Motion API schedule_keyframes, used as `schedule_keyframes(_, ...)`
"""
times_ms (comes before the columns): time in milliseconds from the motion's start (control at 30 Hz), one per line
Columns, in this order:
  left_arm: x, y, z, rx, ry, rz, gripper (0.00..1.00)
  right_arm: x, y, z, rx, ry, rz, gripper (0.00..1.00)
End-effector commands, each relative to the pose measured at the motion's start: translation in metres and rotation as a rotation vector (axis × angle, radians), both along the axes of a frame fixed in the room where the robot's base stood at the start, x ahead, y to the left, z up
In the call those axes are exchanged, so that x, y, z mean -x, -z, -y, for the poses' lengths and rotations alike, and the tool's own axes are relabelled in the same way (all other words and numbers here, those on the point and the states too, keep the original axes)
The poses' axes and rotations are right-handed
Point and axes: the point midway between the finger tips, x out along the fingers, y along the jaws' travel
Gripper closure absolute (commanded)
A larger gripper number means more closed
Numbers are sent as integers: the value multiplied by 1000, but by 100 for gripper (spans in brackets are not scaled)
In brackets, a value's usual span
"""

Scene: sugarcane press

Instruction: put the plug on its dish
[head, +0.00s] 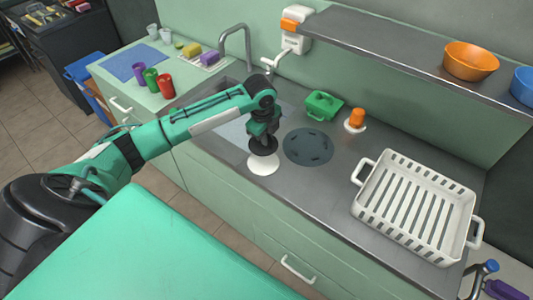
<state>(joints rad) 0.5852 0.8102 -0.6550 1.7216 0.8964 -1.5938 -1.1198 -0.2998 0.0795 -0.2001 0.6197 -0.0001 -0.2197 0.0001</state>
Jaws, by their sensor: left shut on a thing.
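My left gripper (262,134) reaches in from the left and points down, shut on a dark round plug (263,147). The plug is directly over a small white dish (262,164) near the front edge of the metal counter. The plug hides the back part of the dish, and I cannot tell whether the two touch. My right gripper is not in view.
A dark round mat (308,147) lies just right of the dish. Behind it are a green box (323,105) and an orange-topped item (355,120). A large white slatted basket (365,205) fills the right. The tap (247,45) stands behind my arm.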

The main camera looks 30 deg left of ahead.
Motion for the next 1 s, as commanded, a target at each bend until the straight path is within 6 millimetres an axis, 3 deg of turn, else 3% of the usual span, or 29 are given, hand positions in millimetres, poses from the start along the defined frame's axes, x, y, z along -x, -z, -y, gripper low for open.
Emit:
schedule_keyframes(133, 1, 31, 0, 1, 0, -3, 100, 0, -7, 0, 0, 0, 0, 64)
schedule_keyframes(467, 0, 61, 0, 0, 1, -1, 100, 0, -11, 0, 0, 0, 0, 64)
schedule_keyframes(633, 0, 86, 1, 1, 0, -1, 100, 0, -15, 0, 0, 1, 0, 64)
schedule_keyframes(1000, 0, 93, 0, -1, 1, 1, 100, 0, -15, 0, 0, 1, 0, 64)
